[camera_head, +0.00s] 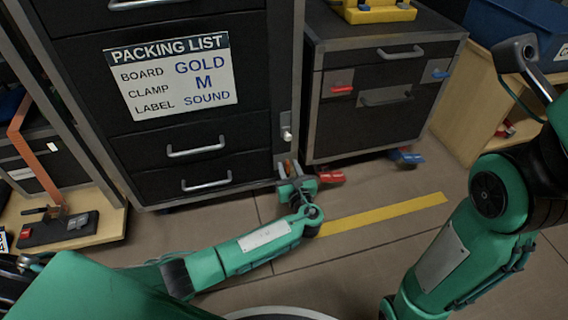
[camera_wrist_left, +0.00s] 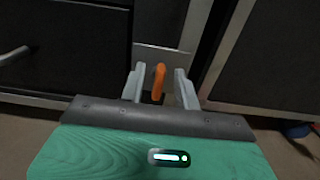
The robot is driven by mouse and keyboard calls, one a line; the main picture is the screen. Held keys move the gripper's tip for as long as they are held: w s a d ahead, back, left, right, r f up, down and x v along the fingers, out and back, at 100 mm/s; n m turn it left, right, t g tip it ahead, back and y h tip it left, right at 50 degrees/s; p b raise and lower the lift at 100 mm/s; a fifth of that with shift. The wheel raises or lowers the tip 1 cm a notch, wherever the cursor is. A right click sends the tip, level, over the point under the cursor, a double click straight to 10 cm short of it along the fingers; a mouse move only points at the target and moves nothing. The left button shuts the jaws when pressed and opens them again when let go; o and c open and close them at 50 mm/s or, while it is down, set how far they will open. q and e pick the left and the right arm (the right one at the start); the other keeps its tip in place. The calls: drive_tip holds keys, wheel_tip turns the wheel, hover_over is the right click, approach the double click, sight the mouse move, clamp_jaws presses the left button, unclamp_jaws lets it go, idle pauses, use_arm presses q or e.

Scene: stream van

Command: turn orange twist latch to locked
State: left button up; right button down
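The orange twist latch (camera_wrist_left: 158,80) stands upright on a pale metal plate at the cabinet's lower right edge. In the head view, only a small orange bit of the latch (camera_head: 287,166) shows, mostly hidden by my left gripper (camera_head: 290,168). In the left wrist view, the fingers of my left gripper (camera_wrist_left: 159,87) are open, one on each side of the latch, with a visible gap on both sides. No fingers of my right gripper can be made out; only my right arm shows at the right of the head view.
The black drawer cabinet (camera_head: 88,85) carries a packing list sign (camera_head: 172,76). A second drawer cabinet (camera_head: 385,125) stands to the right, with red and blue pedals (camera_head: 330,176) low at its front. A wooden shelf (camera_head: 465,105) stands farther right. A yellow strip (camera_head: 385,213) crosses open floor.

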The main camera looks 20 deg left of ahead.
use_arm(q)
clamp_jaws()
drive_tip(key=shift+r, duration=0.1)
